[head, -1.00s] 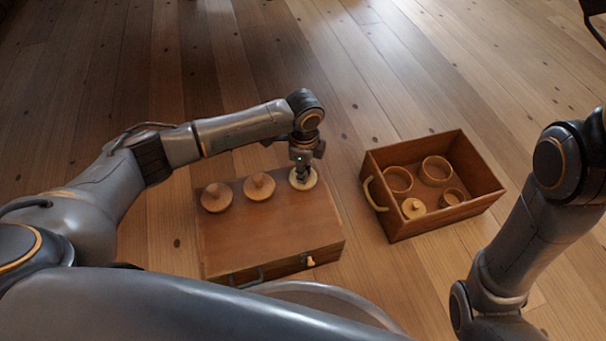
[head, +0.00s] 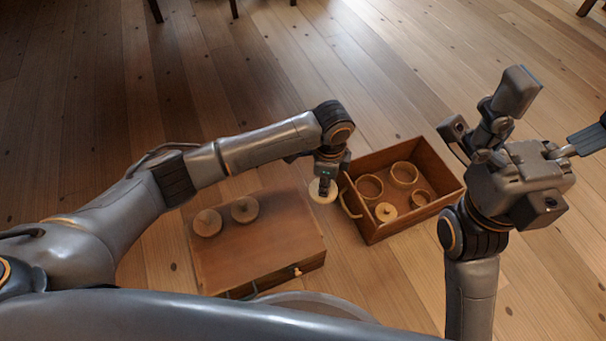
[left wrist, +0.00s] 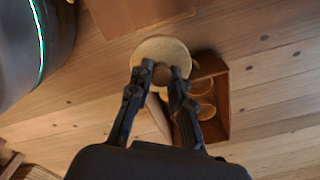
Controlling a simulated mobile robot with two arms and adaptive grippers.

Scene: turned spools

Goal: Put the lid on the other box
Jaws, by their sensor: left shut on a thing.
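My left gripper (head: 324,181) is shut on a pale round wooden lid (head: 315,195). It holds the lid in the air between the brown chest (head: 262,245) and the open brown box (head: 420,212). In the left wrist view the lid (left wrist: 163,47) shows as a disc at my fingertips (left wrist: 162,68). Two darker round pieces with knobs (head: 207,222) (head: 244,209) stand on the chest top. The open box holds several round wooden pieces; one has a small knob (head: 386,212), others look like open rings (head: 404,174). My right gripper (head: 556,108) is raised at the right, open and empty.
The open box has a curved handle (head: 349,204) on its left wall. The chest has a small pale peg (head: 296,271) on its front. The wooden floor (head: 400,80) behind is clear, with furniture legs at the far edge.

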